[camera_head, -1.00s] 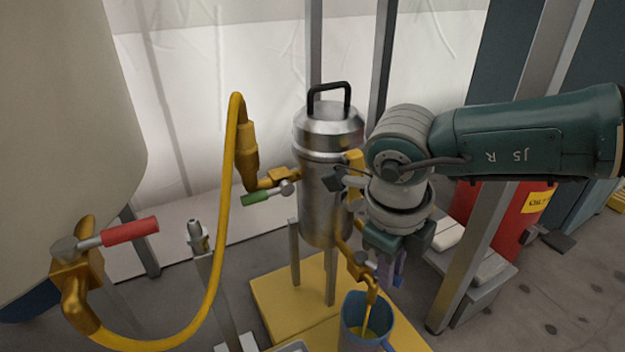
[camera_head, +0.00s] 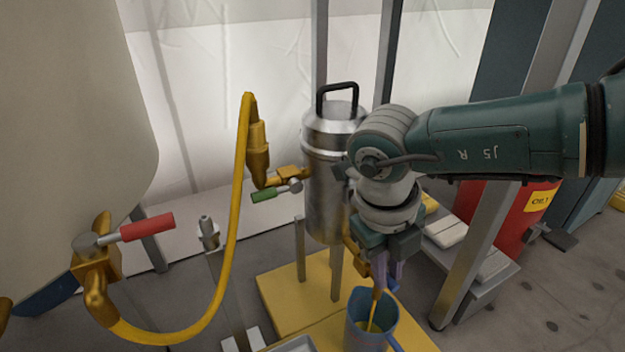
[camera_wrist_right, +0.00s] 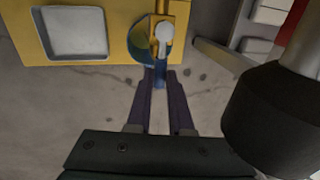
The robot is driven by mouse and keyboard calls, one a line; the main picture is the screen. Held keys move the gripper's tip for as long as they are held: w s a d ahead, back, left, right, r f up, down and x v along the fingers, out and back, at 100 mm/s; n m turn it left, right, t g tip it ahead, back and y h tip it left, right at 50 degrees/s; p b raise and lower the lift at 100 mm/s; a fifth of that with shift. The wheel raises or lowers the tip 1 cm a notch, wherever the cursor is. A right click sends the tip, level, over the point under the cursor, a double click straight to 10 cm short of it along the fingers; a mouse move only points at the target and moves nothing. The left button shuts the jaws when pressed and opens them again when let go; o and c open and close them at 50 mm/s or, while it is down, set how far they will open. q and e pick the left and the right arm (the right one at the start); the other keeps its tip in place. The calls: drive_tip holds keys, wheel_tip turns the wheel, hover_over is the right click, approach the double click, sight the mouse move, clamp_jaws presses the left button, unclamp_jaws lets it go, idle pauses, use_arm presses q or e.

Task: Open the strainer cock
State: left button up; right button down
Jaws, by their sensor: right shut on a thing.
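The strainer is an upright steel cylinder (camera_head: 325,200) with a black top handle. Its low brass outlet (camera_head: 352,258) leads to the cock above a blue jug (camera_head: 358,335). Yellow liquid shows in the jug, with a thin yellow stream or spout above it. My right gripper (camera_head: 384,280) points down at this cock and hides most of it in the head view. In the right wrist view the cock's pale round hub (camera_wrist_right: 164,32) lies just beyond the fingertips (camera_wrist_right: 160,76). They are shut on a narrow blue piece, seemingly the cock's lever. My left gripper is out of view.
A green-handled valve (camera_head: 275,192) sits on the strainer's left side, fed by a yellow hose (camera_head: 236,200). A red-handled valve (camera_head: 140,228) is on the tank at left. Yellow base (camera_head: 285,292) and metal posts stand close by. A grey tray (camera_wrist_right: 75,32) lies beside the jug.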

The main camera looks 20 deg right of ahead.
drive_tip(key=c, duration=0.8)
unclamp_jaws()
drive_tip(key=shift+r, duration=0.1)
drive_tip(key=r+p, duration=0.2)
drive_tip(key=r, duration=0.1)
drive_tip(key=a+r+p, duration=0.1)
drive_tip(key=r+p, duration=0.2)
drive_tip(key=a+r+p, duration=0.1)
drive_tip(key=r+p, duration=0.1)
drive_tip(key=r, duration=0.1)
drive_tip(key=shift+r+p, duration=0.3)
drive_tip(key=shift+p, duration=0.05)
drive_tip(key=shift+s, duration=0.1)
